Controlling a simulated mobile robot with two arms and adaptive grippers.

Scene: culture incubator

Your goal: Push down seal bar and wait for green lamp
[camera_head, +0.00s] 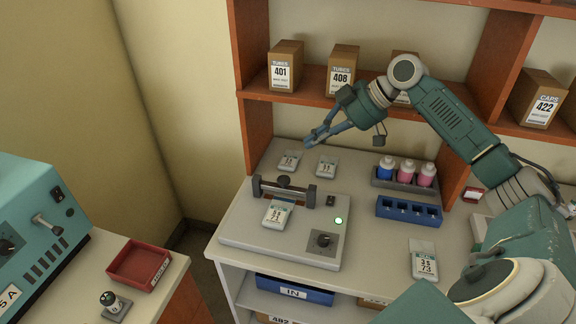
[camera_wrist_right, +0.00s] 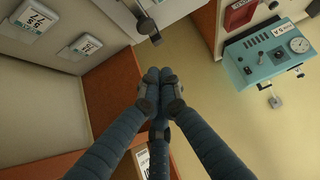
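The sealer (camera_head: 243,231) stands on the right-hand bench with its dark seal bar (camera_head: 296,192) lying across it. A white labelled pouch (camera_head: 277,214) lies on the sealer at the bar's front side. The round lamp (camera_head: 338,221) on the sealer glows green. I cannot tell whether the bar is fully down. My right gripper (camera_head: 311,141) is above the back of the bench, behind the bar and apart from it. In the right wrist view its blue fingers (camera_wrist_right: 154,76) are together with nothing between them. My left gripper is not in view.
Two pouches (camera_head: 289,161) (camera_head: 326,167) lie behind the sealer, and another (camera_head: 424,261) lies at right. A bottle rack (camera_head: 404,184) and blue rack (camera_head: 408,212) stand right of the sealer. A red tray (camera_head: 138,264) is on the left bench.

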